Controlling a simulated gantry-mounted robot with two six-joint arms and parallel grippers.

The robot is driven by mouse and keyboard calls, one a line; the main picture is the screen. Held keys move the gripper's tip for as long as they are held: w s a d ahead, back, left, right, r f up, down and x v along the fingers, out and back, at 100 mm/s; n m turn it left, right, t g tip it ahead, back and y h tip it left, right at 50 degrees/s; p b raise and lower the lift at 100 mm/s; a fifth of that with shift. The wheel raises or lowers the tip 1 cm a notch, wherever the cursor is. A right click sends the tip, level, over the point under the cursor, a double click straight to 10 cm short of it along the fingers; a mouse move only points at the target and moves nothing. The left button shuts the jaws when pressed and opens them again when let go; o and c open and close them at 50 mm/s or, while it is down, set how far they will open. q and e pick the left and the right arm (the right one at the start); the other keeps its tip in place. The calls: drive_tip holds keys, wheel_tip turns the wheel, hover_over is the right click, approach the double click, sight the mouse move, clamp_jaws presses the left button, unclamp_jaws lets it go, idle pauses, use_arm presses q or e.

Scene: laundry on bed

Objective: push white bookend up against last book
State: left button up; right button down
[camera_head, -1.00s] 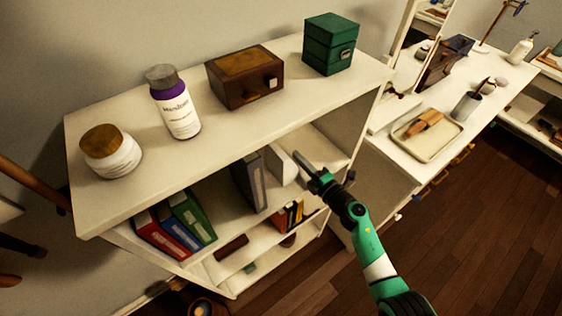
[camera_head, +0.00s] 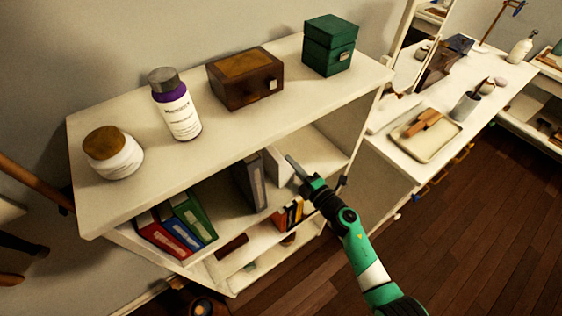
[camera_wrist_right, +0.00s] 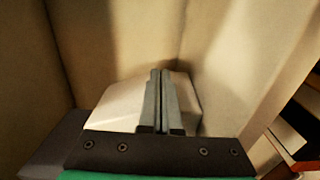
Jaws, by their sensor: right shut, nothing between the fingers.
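The white bookend (camera_head: 273,168) stands upright in the upper compartment of the white shelf, just right of the dark grey binder (camera_head: 250,183), the last in that row. Any gap between them is very narrow; I cannot tell whether they touch. My right gripper (camera_head: 290,159) is shut and empty, its fingertips at the bookend's right side. In the right wrist view, the shut fingers (camera_wrist_right: 160,85) are in front of the pale bookend (camera_wrist_right: 118,104) and cover its middle. Contact is unclear. My left gripper is not in view.
Red, blue and green binders (camera_head: 187,222) lean at the compartment's left. The shelf top (camera_head: 225,133) overhangs it and holds a jar, a bottle, a wooden box (camera_head: 243,80) and a green box (camera_head: 328,48). The compartment is clear right of the bookend. Small books (camera_head: 288,215) stand below.

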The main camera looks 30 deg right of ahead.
sight(282, 180)
drive_tip(key=shift+s+a, duration=0.2)
drive_tip(key=shift+a, duration=1.3)
drive_tip(key=shift+s+a, duration=0.2)
drive_tip(key=shift+a, duration=1.25)
drive_tip(key=shift+w+d+p, duration=0.2)
drive_tip(key=shift+d+p, duration=0.15)
drive_tip(key=shift+d, duration=1.2)
drive_tip(key=shift+s+p, duration=0.3)
drive_tip(key=s+d+p, duration=0.1)
drive_tip(key=s+p, duration=0.4)
drive_tip(key=s, duration=0.8)
drive_tip(key=shift+s+d, duration=0.15)
drive_tip(key=shift+d, duration=0.2)
